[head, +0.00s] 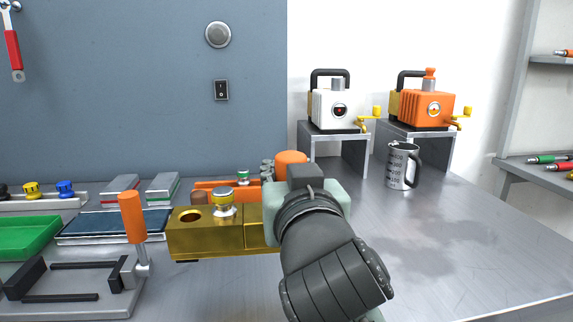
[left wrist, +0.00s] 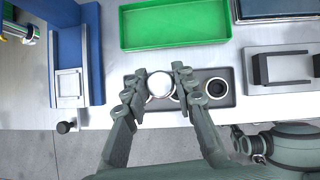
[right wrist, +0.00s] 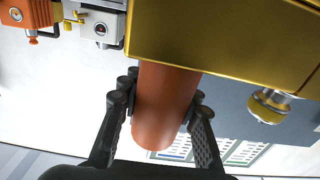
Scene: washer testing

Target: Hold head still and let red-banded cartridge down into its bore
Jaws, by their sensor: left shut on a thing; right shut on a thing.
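The gold head (head: 220,238) is a block with an open bore (head: 190,214) in its top and a yellow-banded cartridge (head: 222,203) standing beside that bore. My right gripper (right wrist: 162,92) is shut on the head's orange cylindrical handle (right wrist: 165,110); in the head view my wrist hides the fingers. In the left wrist view, my left gripper (left wrist: 161,84) is shut on a round silver-white piece (left wrist: 160,85), seen end-on above a dark grey holder (left wrist: 232,98) with a round hole. No red band shows on it. My left gripper is outside the head view.
A green tray (head: 25,237), a blue-topped tray (head: 115,224) and a stand with an orange lever (head: 131,215) lie left of the head. A mug (head: 402,165) and two pumps on risers stand at right. The bench's front right is clear.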

